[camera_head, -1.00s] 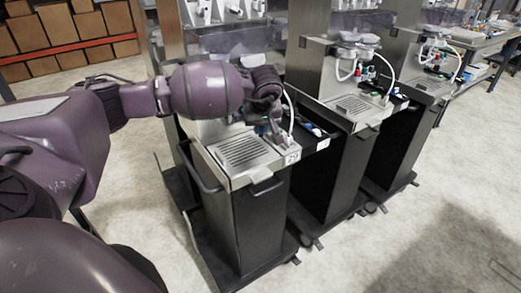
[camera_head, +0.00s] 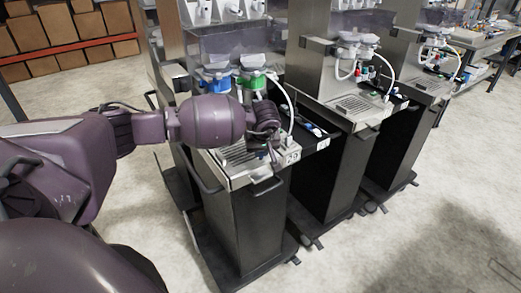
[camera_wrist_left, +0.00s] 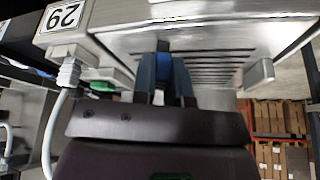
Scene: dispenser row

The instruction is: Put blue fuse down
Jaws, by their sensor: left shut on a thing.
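The blue fuse (camera_wrist_left: 164,72) shows in the left wrist view as a small blue piece between the two fingers of my left gripper (camera_wrist_left: 165,82). The gripper is shut on it, over the slotted metal drip tray (camera_wrist_left: 215,50) of the nearest dispenser. In the head view my left gripper (camera_head: 272,153) points down at the tray's right part, near the number plate. The fuse is too small and covered to make out clearly there. I cannot tell whether it touches the tray. My right gripper is in neither view.
A dark side bin (camera_head: 314,135) adjoins on the right. More dispensers stand to the right.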

